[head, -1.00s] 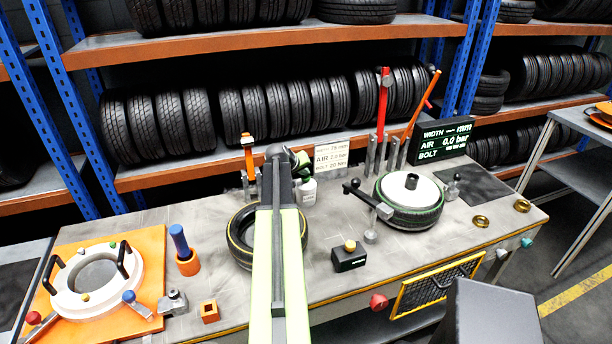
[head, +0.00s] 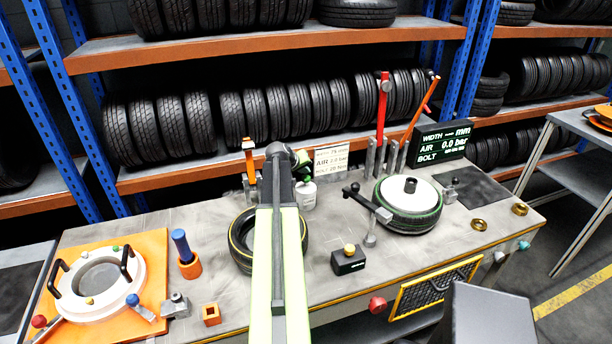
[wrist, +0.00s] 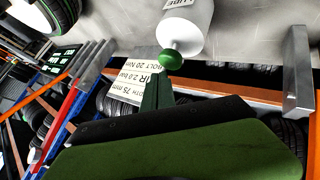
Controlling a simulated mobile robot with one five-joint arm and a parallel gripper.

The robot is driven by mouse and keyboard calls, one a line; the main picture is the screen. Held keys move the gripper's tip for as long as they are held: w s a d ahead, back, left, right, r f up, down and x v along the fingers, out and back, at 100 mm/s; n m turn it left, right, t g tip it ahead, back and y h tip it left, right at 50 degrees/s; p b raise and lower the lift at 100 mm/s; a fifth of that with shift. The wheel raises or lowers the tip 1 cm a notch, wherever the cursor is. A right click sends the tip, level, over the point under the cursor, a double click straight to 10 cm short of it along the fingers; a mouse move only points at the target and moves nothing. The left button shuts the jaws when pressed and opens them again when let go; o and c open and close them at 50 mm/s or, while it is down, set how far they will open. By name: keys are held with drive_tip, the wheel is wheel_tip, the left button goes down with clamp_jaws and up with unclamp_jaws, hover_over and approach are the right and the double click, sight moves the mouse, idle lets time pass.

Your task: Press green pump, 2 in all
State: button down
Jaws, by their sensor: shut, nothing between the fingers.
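The green pump is a white bottle (head: 307,196) with a green round knob on top. It stands on the bench just right of my arm's end in the head view. In the wrist view the white bottle (wrist: 188,25) and its green knob (wrist: 171,59) show near the top centre. My gripper (wrist: 157,82) is shut and empty, its dark green fingers tapering to a tip close beside the knob. I cannot tell whether they touch. In the head view my arm covers part of the area, and the gripper is small and partly hidden behind it.
A tyre (head: 242,240) lies under my arm. Right of it are a black box with a yellow button (head: 348,262) and a wheel (head: 409,205) on a stand. Upright red (head: 383,110) and orange levers rise behind. A spec sign (head: 331,161) stands behind the bottle.

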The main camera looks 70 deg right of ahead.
sight(304, 179)
drive_tip(key=shift+r, duration=0.15)
wheel_tip(304, 179, up, 5)
drive_tip(key=p, duration=0.5)
idle(2.5)
